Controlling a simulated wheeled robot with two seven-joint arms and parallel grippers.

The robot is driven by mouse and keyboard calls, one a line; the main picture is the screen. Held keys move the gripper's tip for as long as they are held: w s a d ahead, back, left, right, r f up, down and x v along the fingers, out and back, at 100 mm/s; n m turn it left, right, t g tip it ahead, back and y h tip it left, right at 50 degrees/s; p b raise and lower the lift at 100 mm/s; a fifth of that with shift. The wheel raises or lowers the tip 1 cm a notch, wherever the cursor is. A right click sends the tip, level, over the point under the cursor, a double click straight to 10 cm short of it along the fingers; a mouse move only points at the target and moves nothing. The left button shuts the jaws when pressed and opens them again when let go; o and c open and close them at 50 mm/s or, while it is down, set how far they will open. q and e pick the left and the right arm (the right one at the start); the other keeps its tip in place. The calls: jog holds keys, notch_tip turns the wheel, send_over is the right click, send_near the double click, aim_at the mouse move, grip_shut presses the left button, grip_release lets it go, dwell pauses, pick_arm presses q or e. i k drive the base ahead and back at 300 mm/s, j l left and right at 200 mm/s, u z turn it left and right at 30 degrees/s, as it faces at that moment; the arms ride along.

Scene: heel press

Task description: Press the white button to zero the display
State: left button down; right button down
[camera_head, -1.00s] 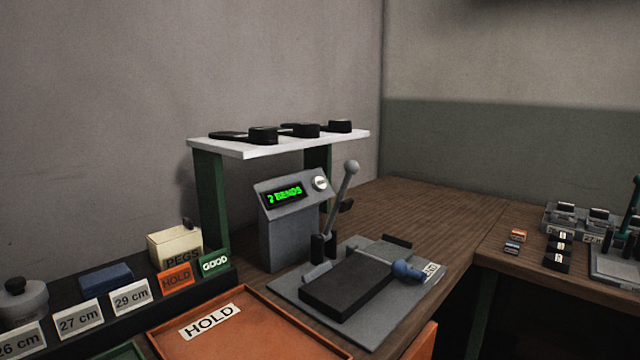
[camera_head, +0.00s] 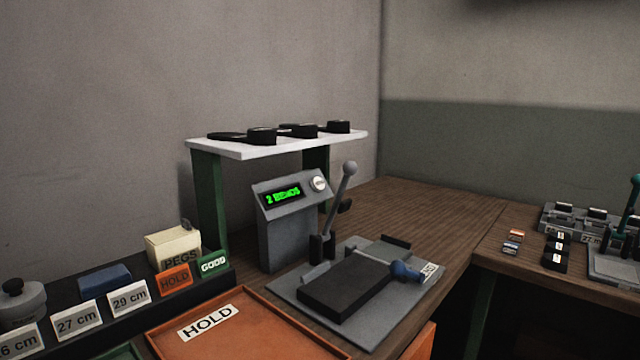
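The white round button (camera_head: 319,184) sits on the sloped top of a grey display box (camera_head: 284,237), right of its screen. The box stands on the bench behind the press, whose grey lever (camera_head: 338,205) with a ball knob rises close to the right of the button. The press has a grey base plate (camera_head: 375,327) with a dark block (camera_head: 347,290) and a blue knob (camera_head: 405,271). Neither of my grippers is in view.
A white shelf (camera_head: 290,146) on green legs carries several black parts above the box. An orange HOLD tray (camera_head: 270,330) lies in front. Size cards and a PEGS box (camera_head: 173,247) stand at left. Bare wooden bench (camera_head: 430,215) extends right of the lever.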

aim_at(319, 183)
jog(key=i+l+u, duration=0.25)
jog(key=l+u, duration=0.25)
jog(key=l, duration=0.25)
jog(key=i+l+u, duration=0.25)
jog(key=l, duration=0.15)
jog(key=k, duration=0.1)
